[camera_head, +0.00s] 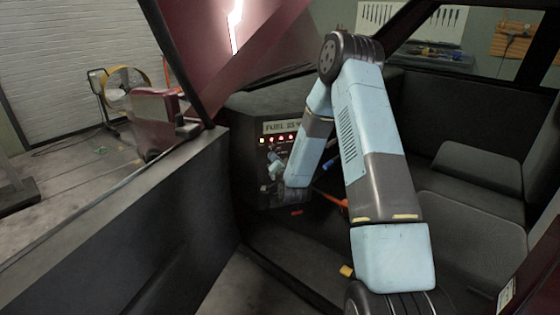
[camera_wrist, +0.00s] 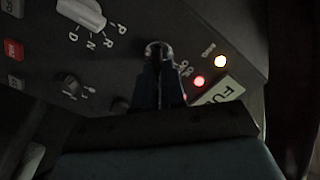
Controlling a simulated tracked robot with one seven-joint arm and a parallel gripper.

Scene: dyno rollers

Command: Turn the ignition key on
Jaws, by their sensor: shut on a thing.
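The ignition key (camera_wrist: 158,48) shows in the wrist view as a dark, rounded metal piece at the dashboard panel. My gripper (camera_wrist: 158,75) is shut on it, with the dark fingers reaching up from the bottom of the view. The fingers hide most of the key and its lock, so I cannot read its turn position. In the head view the panel (camera_head: 240,127) stands beyond my arm. My wrist is close to its face, and the key and fingertips cannot be made out there.
A white P-R-N-D selector (camera_wrist: 82,14) and a dark knob (camera_wrist: 70,85) sit left of the key. A red light (camera_wrist: 198,80) and a whitish light (camera_wrist: 220,61) glow to its right. A display (camera_head: 282,127) reads FUEL. Dark seats (camera_head: 470,220) lie at right.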

